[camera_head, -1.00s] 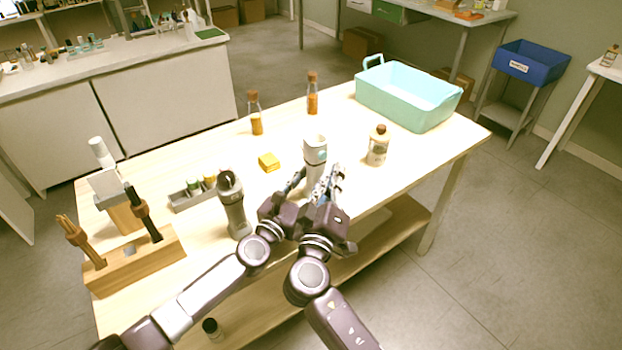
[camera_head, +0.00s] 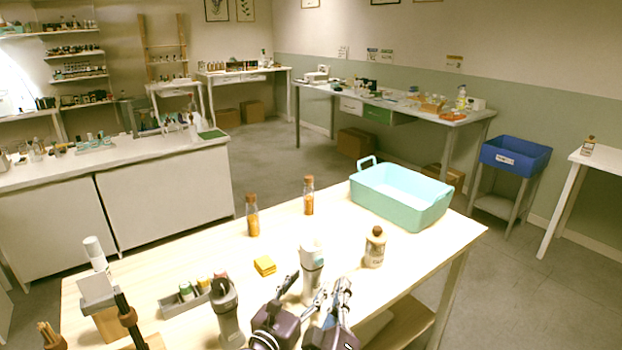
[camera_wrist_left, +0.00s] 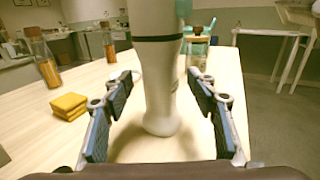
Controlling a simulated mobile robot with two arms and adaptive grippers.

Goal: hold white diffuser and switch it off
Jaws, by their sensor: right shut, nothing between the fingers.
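The white diffuser (camera_head: 312,258) stands upright on the wooden table (camera_head: 420,268). In the left wrist view the diffuser (camera_wrist_left: 160,85) is between the two fingers of my left gripper (camera_wrist_left: 162,100), with gaps on both sides; its top is cut off there. In the head view my left gripper (camera_head: 305,289) is at the diffuser's lower part, which the fingers partly hide. The left gripper is open. My right gripper (camera_head: 341,289) is shut and empty, just right of the diffuser.
A grey device (camera_head: 226,315) stands left of my grippers, near a tray (camera_head: 172,308) of small bottles. Yellow sponges (camera_head: 265,265), two corked bottles (camera_head: 252,217) and a capped bottle (camera_head: 375,248) surround the diffuser. A teal bin (camera_head: 400,205) stands at the back right.

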